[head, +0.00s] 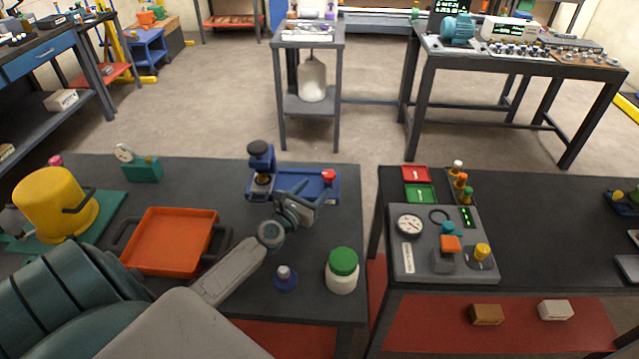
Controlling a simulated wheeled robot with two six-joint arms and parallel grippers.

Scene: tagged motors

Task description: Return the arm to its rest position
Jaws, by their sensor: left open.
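My left arm comes in from the lower left and reaches over the dark workbench (225,293). Its gripper (312,196) is open, just in front of the blue fixture (262,180) and its red-topped part (328,178). I see nothing held between the fingers. From this angle I cannot tell whether the gripper touches the fixture. My right gripper is not in view.
An orange tray (172,240) lies left of my forearm. A green-lidded jar (342,270) and a small blue-based knob (285,278) stand right of it. A yellow pot (53,203) is far left. A gauge panel (440,243) sits on the right bench, across a gap.

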